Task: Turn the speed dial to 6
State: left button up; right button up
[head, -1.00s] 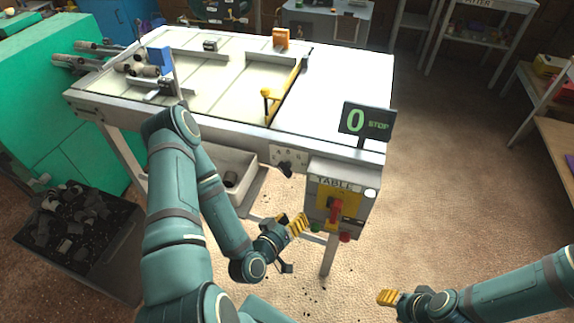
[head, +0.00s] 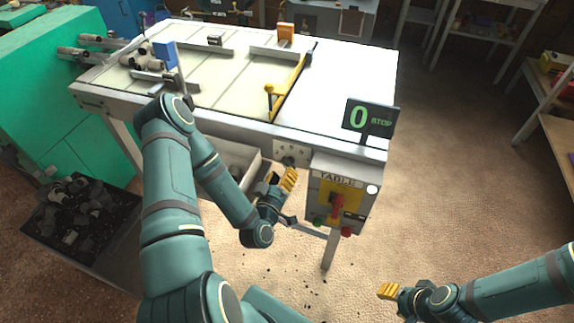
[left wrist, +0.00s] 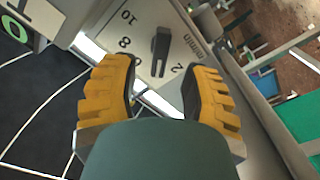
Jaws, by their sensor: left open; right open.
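The speed dial is a black bar-shaped knob (left wrist: 160,52) on a pale plate with printed numbers; 10, 8 and 2 are legible in the left wrist view. Which end of the knob points to a number I cannot tell. In the head view its plate (head: 291,151) is on the table's front edge, and my left gripper hides the knob. My left gripper (head: 283,181) is open just in front of the dial; in the left wrist view its yellow fingers (left wrist: 158,92) are apart, with the knob beyond the gap, not gripped. My right gripper (head: 389,291) is open and empty at lower right.
A control box labelled TABLE (head: 341,195), with a red handle and buttons, hangs right of the dial. A display (head: 370,119) above it reads 0 STOP. A white bin (head: 228,165) sits under the table.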

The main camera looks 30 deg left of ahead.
aim_at(286, 167)
pick_arm(q)
jog(key=shift+x, duration=2.1)
grip_shut()
